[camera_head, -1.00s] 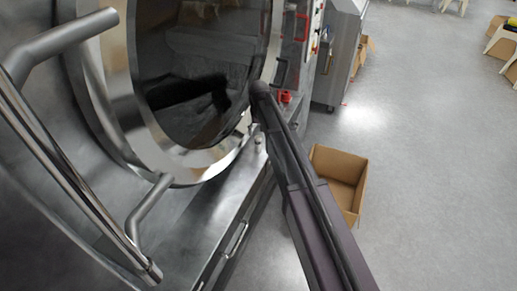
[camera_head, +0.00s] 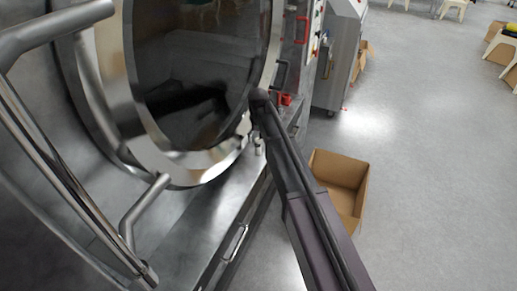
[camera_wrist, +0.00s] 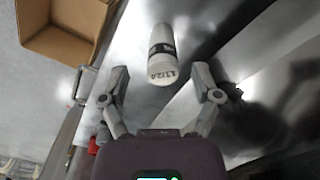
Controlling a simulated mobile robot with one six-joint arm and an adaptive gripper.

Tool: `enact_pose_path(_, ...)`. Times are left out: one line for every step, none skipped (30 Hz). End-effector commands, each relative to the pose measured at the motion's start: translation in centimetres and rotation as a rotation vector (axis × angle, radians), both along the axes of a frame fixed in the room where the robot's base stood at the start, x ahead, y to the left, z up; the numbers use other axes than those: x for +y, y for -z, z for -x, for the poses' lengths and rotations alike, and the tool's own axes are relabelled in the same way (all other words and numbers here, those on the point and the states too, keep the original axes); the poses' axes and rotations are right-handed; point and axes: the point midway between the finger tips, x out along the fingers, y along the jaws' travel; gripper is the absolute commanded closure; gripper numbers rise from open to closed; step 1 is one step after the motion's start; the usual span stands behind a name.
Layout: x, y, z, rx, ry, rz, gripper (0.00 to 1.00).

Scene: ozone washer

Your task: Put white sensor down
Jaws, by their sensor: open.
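The white sensor (camera_wrist: 162,62) is a white cylinder with a dark band and printed marks on its near end. In the wrist view it is on the metal ledge (camera_wrist: 195,20) of the washer, beyond my gripper (camera_wrist: 163,92). My gripper is open, with one finger on each side of the sensor's near end and a gap to both. In the head view a small pale piece at the ledge (camera_head: 258,146), beside the end of my arm, may be the sensor. The gripper itself is mostly hidden there.
The washer's round door (camera_head: 195,75) and its curved handle bars (camera_head: 60,170) fill the left. A cardboard box (camera_head: 340,180) stands on the floor beside the ledge. Red parts (camera_head: 286,99) sit near my arm's end.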

Motion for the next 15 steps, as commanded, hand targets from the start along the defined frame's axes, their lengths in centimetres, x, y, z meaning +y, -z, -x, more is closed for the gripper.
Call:
enact_pose_path(0.1,0.7,0.0,0.000,0.000,0.000,0.19)
enact_pose_path(0.1,0.9,0.0,0.000,0.000,0.000,0.19)
enact_pose_path(0.1,1.2,0.0,0.000,0.000,0.000,0.19)
enact_pose_path(0.1,1.5,0.0,0.000,0.000,0.000,0.19)
enact_pose_path(0.2,1.7,0.0,0.000,0.000,0.000,0.19)
enact_pose_path(0.2,2.0,0.0,0.000,0.000,0.000,0.19)
enact_pose_path(0.2,2.3,0.0,0.000,0.000,0.000,0.19)
enact_pose_path(0.3,2.5,0.1,0.000,0.000,0.000,0.19)
enact_pose_path(0.3,2.8,0.1,0.000,0.000,0.000,0.19)
enact_pose_path(0.3,3.0,0.1,0.000,0.000,0.000,0.19)
enact_pose_path(0.3,3.2,0.1,0.000,0.000,0.000,0.19)
enact_pose_path(0.3,3.5,0.1,0.000,0.000,0.000,0.19)
enact_pose_path(0.3,3.7,0.1,0.000,0.000,0.001,0.19)
enact_pose_path(0.3,3.9,0.1,0.000,0.000,0.001,0.19)
enact_pose_path(0.3,4.1,0.1,0.000,0.000,0.001,0.19)
